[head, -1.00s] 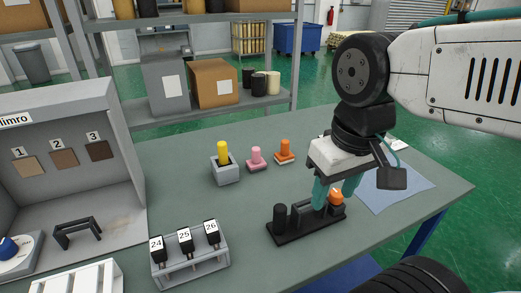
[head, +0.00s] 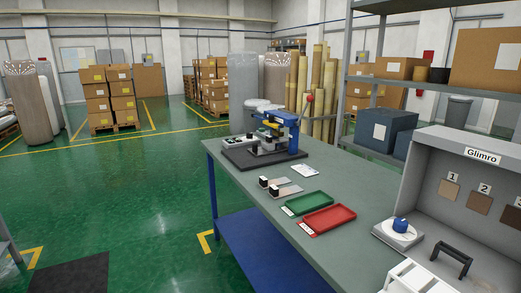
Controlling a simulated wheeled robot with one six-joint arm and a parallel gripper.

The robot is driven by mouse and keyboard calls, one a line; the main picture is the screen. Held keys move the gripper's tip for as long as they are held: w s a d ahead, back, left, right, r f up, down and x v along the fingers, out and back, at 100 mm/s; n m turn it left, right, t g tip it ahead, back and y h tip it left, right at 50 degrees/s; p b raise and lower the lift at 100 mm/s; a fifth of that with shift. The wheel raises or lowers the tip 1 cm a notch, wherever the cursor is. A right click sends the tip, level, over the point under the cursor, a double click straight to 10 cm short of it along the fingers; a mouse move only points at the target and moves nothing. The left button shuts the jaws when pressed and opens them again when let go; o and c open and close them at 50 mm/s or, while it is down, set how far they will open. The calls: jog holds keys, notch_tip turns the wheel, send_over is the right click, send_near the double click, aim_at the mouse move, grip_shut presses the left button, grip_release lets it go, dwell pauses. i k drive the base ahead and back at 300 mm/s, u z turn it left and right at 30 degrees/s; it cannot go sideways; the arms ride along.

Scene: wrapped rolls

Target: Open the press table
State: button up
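The press (head: 291,135) stands at the far left end of the grey-green table (head: 345,187). It has a blue frame and an upright lever with a red knob (head: 309,98). A dark base plate (head: 238,160) lies under it, with light grey and black parts on top. The press table is too small here to tell its exact position. My gripper and arm are not in view.
A green tray (head: 303,203), a red tray (head: 328,219) and a white card (head: 305,171) lie before the press. Two black-topped stamps (head: 275,189) lie beside them. A grey booth (head: 452,153) stands at right. Open green floor (head: 120,190) lies left of the table.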

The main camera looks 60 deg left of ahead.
aim_at(266, 149)
jog(key=u, duration=3.05)
jog(key=k, duration=0.9)
jog(key=z, duration=0.85)
jog(key=i, duration=1.45)
jog(key=u, duration=1.2)
jog(key=i, duration=2.4)
jog(key=z, duration=0.45)
